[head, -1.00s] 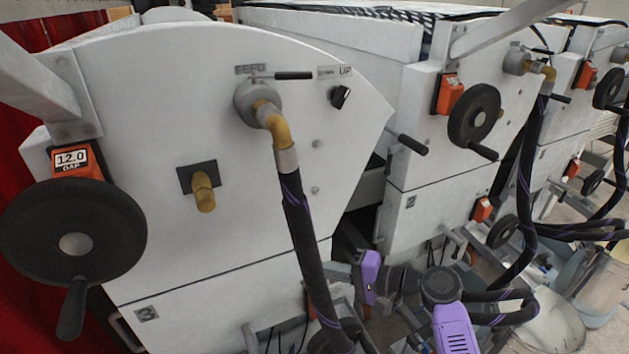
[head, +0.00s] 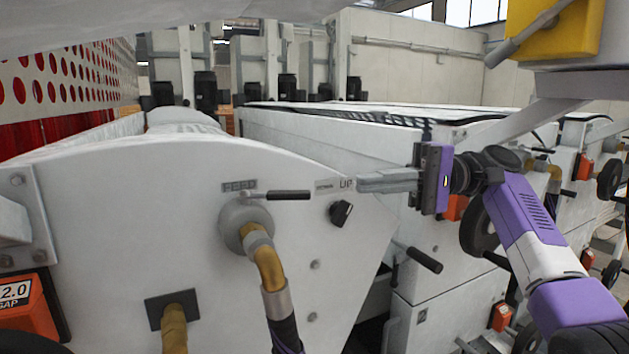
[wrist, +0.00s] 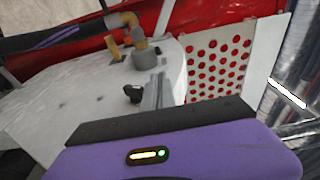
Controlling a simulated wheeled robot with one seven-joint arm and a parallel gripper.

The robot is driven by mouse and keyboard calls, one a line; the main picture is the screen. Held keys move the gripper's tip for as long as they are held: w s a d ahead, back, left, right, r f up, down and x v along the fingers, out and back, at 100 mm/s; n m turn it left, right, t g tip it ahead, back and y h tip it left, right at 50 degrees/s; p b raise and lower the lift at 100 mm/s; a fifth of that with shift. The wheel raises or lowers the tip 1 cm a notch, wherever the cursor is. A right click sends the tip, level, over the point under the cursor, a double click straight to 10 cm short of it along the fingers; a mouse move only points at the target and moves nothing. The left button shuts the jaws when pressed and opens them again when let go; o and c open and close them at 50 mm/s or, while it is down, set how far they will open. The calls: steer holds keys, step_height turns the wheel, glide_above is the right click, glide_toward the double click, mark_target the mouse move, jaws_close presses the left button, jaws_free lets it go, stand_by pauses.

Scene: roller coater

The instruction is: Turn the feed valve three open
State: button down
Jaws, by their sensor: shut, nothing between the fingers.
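The feed valve (head: 240,222) on the nearest white panel has a round grey body, a lever with a black handle (head: 275,195) pointing right under the FEED label, and a brass elbow leading down to a hose. The wrist view shows the valve body (wrist: 145,58) with brass fittings; its lever is hard to make out there. I see no number on this valve. My gripper (head: 362,184) is shut and empty, held at about lever height to the right of the handle, clear of it. The shut fingers (wrist: 155,92) point towards the valve side in the wrist view.
A black selector knob (head: 341,213) sits below the UP label, close to my fingers. A black bar handle (head: 424,260) juts out on the right. Similar machines with handwheels (head: 480,232) stand beyond. A yellow box (head: 552,28) hangs at upper right.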

mark_target(289, 195)
steer(key=x, duration=0.3)
steer(key=p+x, duration=0.1)
steer(key=x, duration=0.2)
steer(key=p+x, duration=0.1)
steer(key=x, duration=0.3)
steer(key=shift+w+r, duration=0.1)
steer(key=shift+r, duration=0.15)
steer(key=shift+d, duration=0.1)
